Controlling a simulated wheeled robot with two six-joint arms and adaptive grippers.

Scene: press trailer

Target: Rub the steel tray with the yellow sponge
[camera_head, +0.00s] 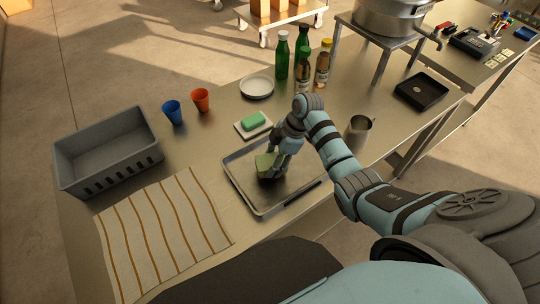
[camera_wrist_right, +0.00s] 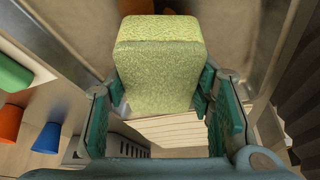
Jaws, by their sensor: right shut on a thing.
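The steel tray (camera_head: 298,192) lies on the metal table in the head view, near the table's front edge. My right gripper (camera_head: 273,168) is over the tray and shut on the yellow sponge (camera_head: 264,165). In the right wrist view the sponge (camera_wrist_right: 158,62) is a rough yellow-green block between the two teal fingers (camera_wrist_right: 160,100). The sponge is at or just above the tray's floor; I cannot tell whether it touches. The arm hides part of the tray's far right side. My left gripper is not in view.
A green bar (camera_head: 254,121) on a white dish stands just behind the tray. A striped cloth (camera_head: 165,235) and a grey crate (camera_head: 110,150) are at left. Blue (camera_head: 173,111) and orange (camera_head: 201,100) cups, bottles (camera_head: 303,63) and a metal pitcher (camera_head: 358,134) stand around.

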